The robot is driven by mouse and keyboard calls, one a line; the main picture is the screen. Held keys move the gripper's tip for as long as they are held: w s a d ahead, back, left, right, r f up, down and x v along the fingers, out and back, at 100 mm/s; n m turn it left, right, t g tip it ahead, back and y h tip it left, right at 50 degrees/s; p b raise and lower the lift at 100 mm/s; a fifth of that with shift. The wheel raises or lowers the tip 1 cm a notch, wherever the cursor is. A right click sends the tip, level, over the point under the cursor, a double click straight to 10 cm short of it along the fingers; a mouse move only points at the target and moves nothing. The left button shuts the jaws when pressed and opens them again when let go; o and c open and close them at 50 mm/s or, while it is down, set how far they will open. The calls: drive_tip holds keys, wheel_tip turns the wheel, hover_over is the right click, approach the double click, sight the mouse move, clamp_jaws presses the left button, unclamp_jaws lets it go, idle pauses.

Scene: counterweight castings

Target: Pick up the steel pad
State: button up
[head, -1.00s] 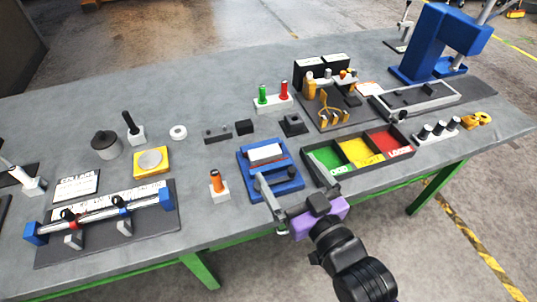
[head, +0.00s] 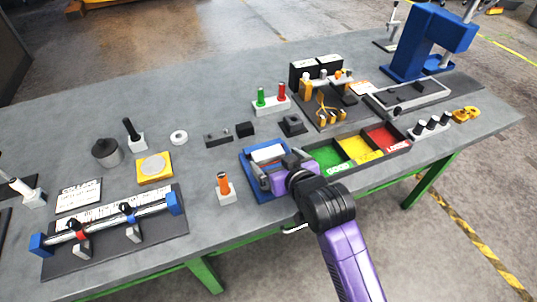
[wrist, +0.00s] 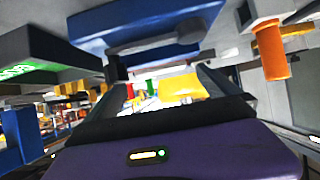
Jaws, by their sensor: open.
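My gripper (head: 266,178) is open and level at the front edge of the blue fixture (head: 258,192), partly hiding it. A pale block (head: 267,153) lies on this fixture behind the gripper. In the wrist view the fingers stand apart with nothing clearly held between them (wrist: 165,82), and the blue fixture (wrist: 145,22) fills the top. I cannot tell for sure which thing is the steel pad. A pale grey round disc (head: 153,165) lies on a yellow block (head: 144,181), left of the gripper. A small dark block (head: 244,129) stands behind the fixture.
An orange-handled tool (head: 224,186) stands upright in a white base left of the gripper. A sorting tray (head: 352,174) with green, yellow and red compartments lies to the right. A blue press (head: 425,42) stands at the back right. The back left of the table (head: 60,115) is clear.

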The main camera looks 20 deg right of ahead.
sight(269, 155)
drive_tip(key=shift+p+x, duration=0.55)
drive_tip(key=shift+x, duration=2)
drive_tip(key=shift+s+a+f, duration=0.1)
drive_tip(key=c, duration=2)
